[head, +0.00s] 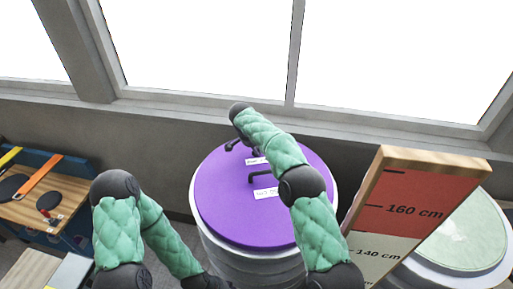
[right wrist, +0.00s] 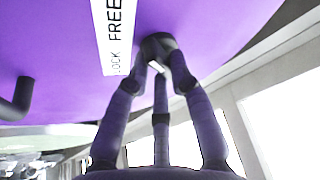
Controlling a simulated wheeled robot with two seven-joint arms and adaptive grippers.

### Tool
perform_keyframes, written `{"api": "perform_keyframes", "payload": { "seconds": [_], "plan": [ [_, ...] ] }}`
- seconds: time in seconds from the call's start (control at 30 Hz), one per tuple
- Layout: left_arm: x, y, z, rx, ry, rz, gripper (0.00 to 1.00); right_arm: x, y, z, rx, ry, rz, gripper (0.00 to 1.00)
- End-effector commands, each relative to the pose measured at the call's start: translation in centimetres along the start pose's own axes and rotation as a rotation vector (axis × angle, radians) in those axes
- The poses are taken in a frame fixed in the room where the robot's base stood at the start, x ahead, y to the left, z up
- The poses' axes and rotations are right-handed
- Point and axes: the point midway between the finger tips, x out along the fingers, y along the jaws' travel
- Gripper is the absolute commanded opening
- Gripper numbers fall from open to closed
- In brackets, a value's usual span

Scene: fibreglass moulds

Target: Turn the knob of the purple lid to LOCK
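The purple lid (head: 222,205) lies flat on a round grey drum. Its dark knob (right wrist: 158,45) shows in the right wrist view beside a white label (right wrist: 113,35) reading LOCK and FREE. My right arm reaches over the lid, and my right gripper (head: 254,150) points down at its far part, largely hidden by the arm. In the right wrist view, the fingers of the right gripper (right wrist: 160,68) converge on the knob and appear closed around its sides. My left gripper (head: 205,283) is only partly in view at the bottom edge, left of the drum; its fingers are hidden.
A black handle (head: 252,178) stands on the lid beside another white label (head: 265,193). A height board (head: 408,205) marked 160 cm and 140 cm stands close on the right, before a pale green-topped drum (head: 462,240). A wooden workbench (head: 25,210) with tools is at left.

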Motion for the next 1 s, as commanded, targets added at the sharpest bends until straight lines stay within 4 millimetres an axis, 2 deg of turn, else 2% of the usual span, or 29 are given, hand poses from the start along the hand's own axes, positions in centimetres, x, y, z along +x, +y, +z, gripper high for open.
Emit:
{"api": "perform_keyframes", "payload": {
  "seconds": [0.17,0.43,0.7,1.0],
  "plan": [
    [0.5,-0.2,0.0,0.0,0.0,0.0,0.55,0.1,0.0,-0.1,-0.025,0.001,-0.012,0.0],
    [2.6,-0.9,-0.1,0.0,0.0,0.0,0.55,0.3,0.2,-0.1,-0.237,-0.001,-0.1,0.0],
    [2.9,-1.0,-0.1,0.0,0.0,0.0,0.55,0.1,0.2,-0.2,-0.374,0.0,-0.154,0.0],
    [2.8,-1.0,-0.1,0.0,0.0,0.0,0.55,0.1,0.2,-0.2,-0.383,0.0,-0.158,0.0]
  ]
}}
